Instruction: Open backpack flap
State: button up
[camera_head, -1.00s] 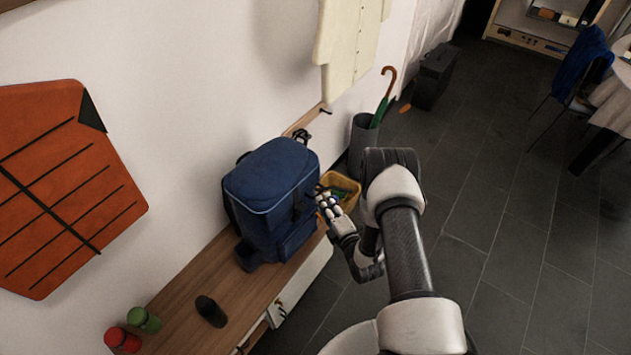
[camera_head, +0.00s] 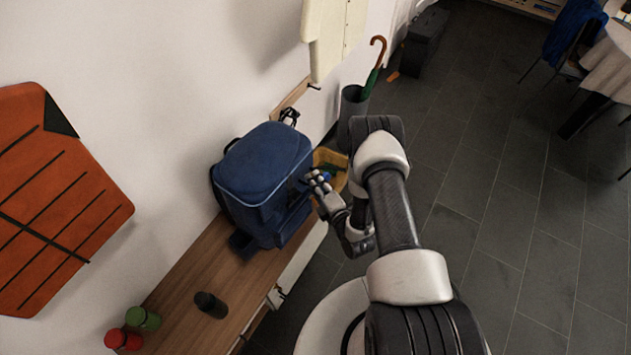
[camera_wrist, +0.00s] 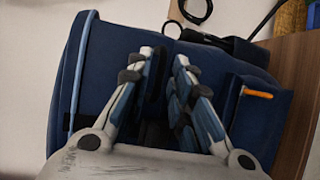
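The blue backpack (camera_head: 262,180) stands on the wooden bench against the wall. Its flap (camera_head: 265,160), edged with light-blue piping, lies closed over the top. My gripper (camera_head: 316,180) is at the backpack's front right side, pointing towards it. In the wrist view, the flap (camera_wrist: 100,65) fills the left side and the front pocket (camera_wrist: 255,120) with an orange tab is at right. My gripper (camera_wrist: 164,58) is partly open, with a gap between its fingertips. A dark strap or buckle shows between and behind the fingers; I cannot tell if they touch it.
A yellow basket (camera_head: 330,160) is just behind my gripper. An umbrella stand (camera_head: 352,103) is beyond it.

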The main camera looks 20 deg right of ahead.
grip_shut()
jog(key=shift+r, duration=0.1)
dwell(0.4)
